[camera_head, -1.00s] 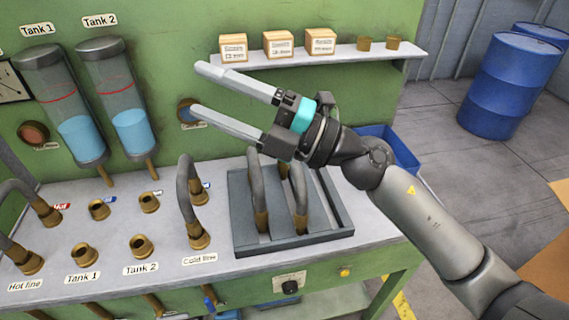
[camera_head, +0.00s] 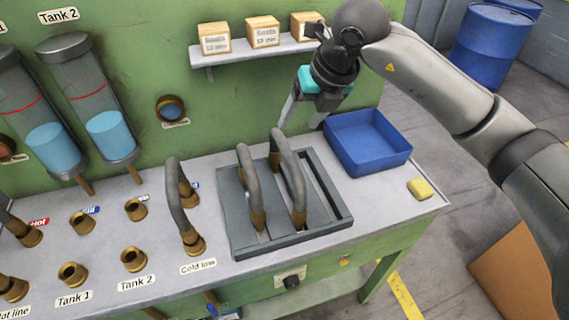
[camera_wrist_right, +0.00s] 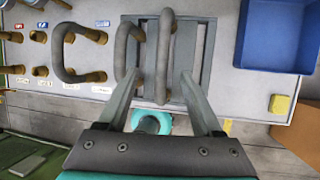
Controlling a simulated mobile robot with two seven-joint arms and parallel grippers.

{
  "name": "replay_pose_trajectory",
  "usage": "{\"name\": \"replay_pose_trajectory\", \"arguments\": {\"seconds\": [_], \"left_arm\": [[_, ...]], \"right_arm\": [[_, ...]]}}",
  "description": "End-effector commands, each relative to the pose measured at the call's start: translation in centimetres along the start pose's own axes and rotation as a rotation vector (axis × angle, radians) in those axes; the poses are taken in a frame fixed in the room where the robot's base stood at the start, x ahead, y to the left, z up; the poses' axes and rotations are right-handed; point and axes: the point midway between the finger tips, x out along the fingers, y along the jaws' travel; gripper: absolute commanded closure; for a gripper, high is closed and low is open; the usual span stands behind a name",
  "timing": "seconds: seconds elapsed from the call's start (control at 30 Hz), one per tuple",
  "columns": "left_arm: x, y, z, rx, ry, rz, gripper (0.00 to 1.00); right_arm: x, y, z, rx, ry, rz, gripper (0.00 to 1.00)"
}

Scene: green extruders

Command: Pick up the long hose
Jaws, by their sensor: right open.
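Two grey arched hoses with brass ends stand in a dark grey tray (camera_head: 240,245) on the bench. The right one looks longer, the long hose (camera_head: 292,165); the shorter hose (camera_head: 249,180) stands to its left. My right gripper (camera_head: 300,125) is open and empty, pointing down above and behind the long hose. In the right wrist view the long hose (camera_wrist_right: 164,50) lies between the lines of the two open fingers (camera_wrist_right: 160,75), with the shorter hose (camera_wrist_right: 124,50) left of them. Contact cannot be told. My left gripper is not in view.
A blue bin (camera_head: 368,150) and a yellow sponge-like block (camera_head: 420,188) are right of the tray. Another hose (camera_head: 174,200) joins ports at the left. A shelf with boxes (camera_head: 263,32) is behind my right arm. Brass ports fill the bench's left side.

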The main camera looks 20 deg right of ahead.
Motion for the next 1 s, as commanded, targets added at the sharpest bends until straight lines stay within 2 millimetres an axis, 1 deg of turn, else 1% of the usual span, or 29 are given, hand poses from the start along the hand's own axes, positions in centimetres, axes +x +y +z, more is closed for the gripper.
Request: {"name": "replay_pose_trajectory", "arguments": {"seconds": [0.03,0.1,0.2,0.3,0.4,0.57,0.73,0.8,0.9,1.0], "left_arm": [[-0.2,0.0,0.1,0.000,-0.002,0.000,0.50],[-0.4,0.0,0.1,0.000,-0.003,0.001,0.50],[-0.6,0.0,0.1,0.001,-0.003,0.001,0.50],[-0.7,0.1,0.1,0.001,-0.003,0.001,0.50],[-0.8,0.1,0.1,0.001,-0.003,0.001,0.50],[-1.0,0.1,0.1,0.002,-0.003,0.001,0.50],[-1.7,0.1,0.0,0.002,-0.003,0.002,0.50],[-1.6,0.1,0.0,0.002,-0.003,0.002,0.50],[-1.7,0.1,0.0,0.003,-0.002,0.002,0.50],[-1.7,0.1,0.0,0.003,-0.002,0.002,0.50]], "right_arm": [[1.2,0.1,-0.2,0.003,0.008,0.002,0.33],[2.8,0.1,-0.2,0.001,0.008,0.003,0.33],[4.8,0.1,-0.2,0.001,0.006,0.004,0.33],[6.4,0.1,-0.1,0.000,0.004,0.004,0.33],[7.3,0.1,-0.1,0.000,0.003,0.005,0.33],[8.2,0.0,-0.2,-0.001,0.004,0.004,0.33],[10.7,-0.6,-0.7,0.000,0.006,0.004,0.33],[11.6,-0.6,-0.6,0.000,0.004,0.006,0.33],[12.5,-0.5,-0.6,-0.001,0.002,0.006,0.33],[12.8,-0.6,-0.6,-0.002,0.002,0.005,0.33]]}}
